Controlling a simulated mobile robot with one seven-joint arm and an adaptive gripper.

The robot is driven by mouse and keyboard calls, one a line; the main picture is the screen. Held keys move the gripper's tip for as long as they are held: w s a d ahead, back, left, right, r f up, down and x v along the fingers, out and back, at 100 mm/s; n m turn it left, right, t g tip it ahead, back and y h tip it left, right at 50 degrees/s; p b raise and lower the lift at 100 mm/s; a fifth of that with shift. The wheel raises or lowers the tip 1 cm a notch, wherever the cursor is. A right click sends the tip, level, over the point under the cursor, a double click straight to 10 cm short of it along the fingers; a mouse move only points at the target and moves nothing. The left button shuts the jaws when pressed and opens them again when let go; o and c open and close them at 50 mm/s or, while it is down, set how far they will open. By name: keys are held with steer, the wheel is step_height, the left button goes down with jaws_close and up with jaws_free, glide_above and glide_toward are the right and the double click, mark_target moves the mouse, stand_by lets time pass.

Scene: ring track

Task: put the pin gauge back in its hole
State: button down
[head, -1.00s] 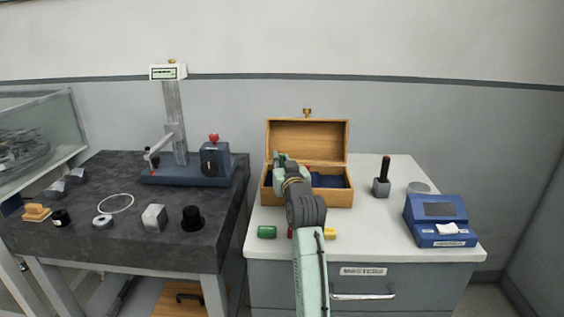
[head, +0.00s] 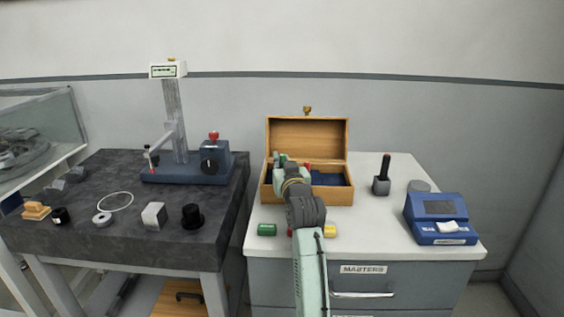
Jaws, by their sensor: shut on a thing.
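The open wooden box (head: 335,197) stands on the white top of the drawer cabinet, its lid raised against the wall side. My gripper (head: 283,163) is over the left part of the box, seen from behind and mostly covered by my own wrist. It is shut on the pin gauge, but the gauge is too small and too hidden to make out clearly. The hole is hidden behind my arm. A dark blue insert (head: 331,179) shows in the right part of the box, with a small red thing (head: 307,167) by my wrist.
Green (head: 267,230) and yellow (head: 330,231) blocks lie before the box. A dark stone table (head: 120,225) with a height stand (head: 178,130) is left.

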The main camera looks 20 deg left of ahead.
steer(key=shift+f+b, duration=0.3)
steer(key=shift+f, duration=0.3)
steer(key=c, duration=1.5)
jaws_free()
steer(key=shift+f, duration=0.1)
step_height(320, 180, up, 10)
steer(key=shift+r, duration=0.2)
